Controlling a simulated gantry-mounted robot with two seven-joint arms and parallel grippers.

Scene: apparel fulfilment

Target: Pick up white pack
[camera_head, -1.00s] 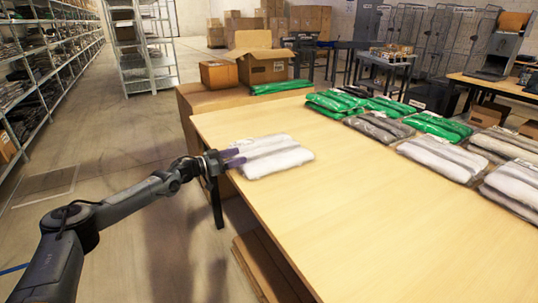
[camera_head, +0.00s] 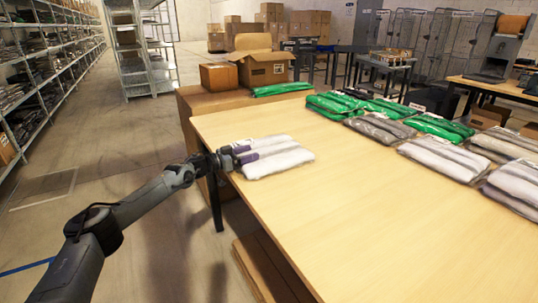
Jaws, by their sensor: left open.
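A white pack (camera_head: 280,157) lies flat near the left edge of the wooden table (camera_head: 330,210). My left gripper (camera_head: 246,156) reaches in from the left at that edge. Its purple-tipped fingers are open and overlap the near-left end of the pack. I cannot tell whether they touch it. More white packs (camera_head: 440,157) lie in the group at the table's right side. My right gripper is not in view.
Green packs (camera_head: 335,103) and a grey pack (camera_head: 378,127) lie at the back and right of the table. Cardboard boxes (camera_head: 266,68) stand behind its far-left corner. The table's middle and front are clear.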

